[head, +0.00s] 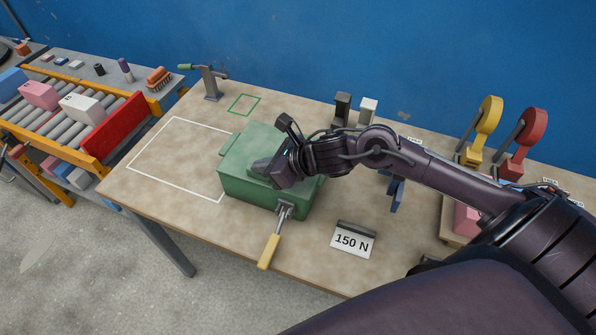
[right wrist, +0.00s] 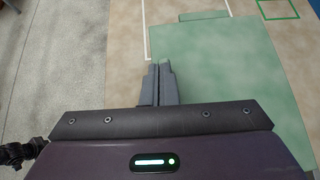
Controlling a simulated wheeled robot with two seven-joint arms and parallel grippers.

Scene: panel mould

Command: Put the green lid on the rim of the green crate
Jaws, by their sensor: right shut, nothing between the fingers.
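The green lid (head: 262,142) lies over the top of the green crate (head: 250,192) and looks about level; my arm hides its right part. Any small gap at the rim cannot be told. In the right wrist view the lid (right wrist: 240,85) is a flat green sheet, with a tab at its far edge. My right gripper (head: 258,170) is shut and empty, low over the lid's front part. In the right wrist view its fingertips (right wrist: 159,66) are together by the lid's left edge; whether they touch it is unclear. My left gripper is not in view.
A toggle clamp with a yellow handle (head: 270,250) stands at the crate's front. A white outline (head: 150,140) marks bare table on the left. A "150 N" sign (head: 352,241) stands at right. Yellow (head: 488,120) and red (head: 532,130) levers stand farther right. A roller conveyor (head: 75,105) is left.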

